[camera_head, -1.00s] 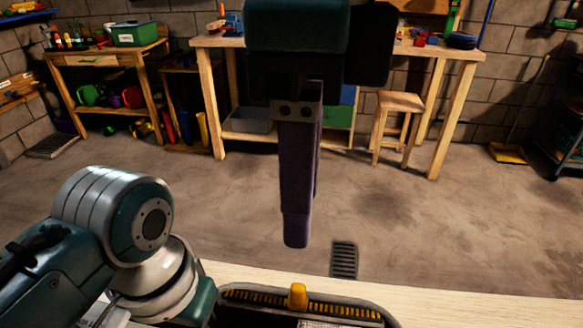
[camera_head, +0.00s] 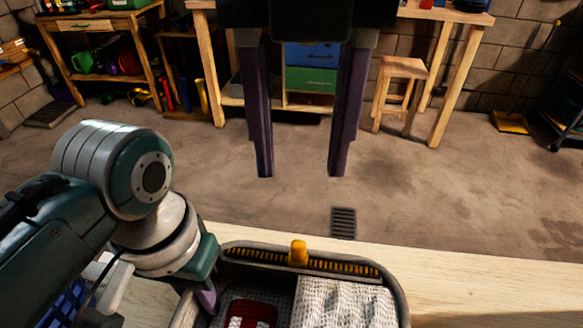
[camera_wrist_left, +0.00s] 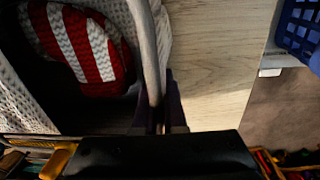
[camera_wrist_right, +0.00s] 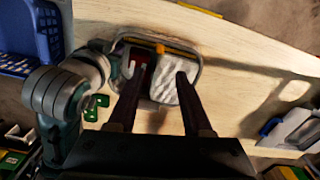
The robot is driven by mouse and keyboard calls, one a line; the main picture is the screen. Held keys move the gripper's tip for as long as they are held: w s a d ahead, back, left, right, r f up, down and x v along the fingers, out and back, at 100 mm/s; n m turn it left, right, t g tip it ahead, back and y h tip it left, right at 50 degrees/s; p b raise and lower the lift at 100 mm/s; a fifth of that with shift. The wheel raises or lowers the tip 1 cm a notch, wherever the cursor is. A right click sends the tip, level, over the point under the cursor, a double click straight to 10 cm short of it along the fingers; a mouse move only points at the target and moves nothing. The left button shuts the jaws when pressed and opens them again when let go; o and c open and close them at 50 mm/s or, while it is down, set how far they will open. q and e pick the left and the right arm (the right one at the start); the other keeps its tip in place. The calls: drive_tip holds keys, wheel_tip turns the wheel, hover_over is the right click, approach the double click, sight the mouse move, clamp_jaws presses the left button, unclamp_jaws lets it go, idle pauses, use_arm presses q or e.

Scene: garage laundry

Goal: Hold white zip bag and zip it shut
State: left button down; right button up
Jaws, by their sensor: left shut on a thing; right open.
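The zip bag (camera_head: 403,305) stands open on the table at the bottom of the head view, with a greyish rim. A row of yellow zip teeth (camera_head: 340,266) and an orange-yellow pull (camera_head: 298,253) run along its far edge. The pull also shows in the right wrist view (camera_wrist_right: 160,48). A red-and-white knit (camera_wrist_left: 80,40) and a white knit cloth (camera_head: 345,303) lie inside. My left gripper (camera_wrist_left: 163,100) is shut on the bag's side wall. My right gripper (camera_head: 300,174) is open and empty, pointing down, apart from the bag.
A blue basket (camera_wrist_right: 35,35) stands left of the bag in the right wrist view. The pale wooden table (camera_head: 470,290) is clear to the bag's right in the head view. Workbenches and a stool (camera_head: 402,72) stand far off across the floor.

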sight(297, 243)
drive_tip(key=shift+m, duration=0.9)
wheel_tip(297, 243, down, 12)
drive_tip(key=shift+f, duration=0.1)
drive_tip(key=shift+c, duration=0.2)
clamp_jaws()
idle(0.8)
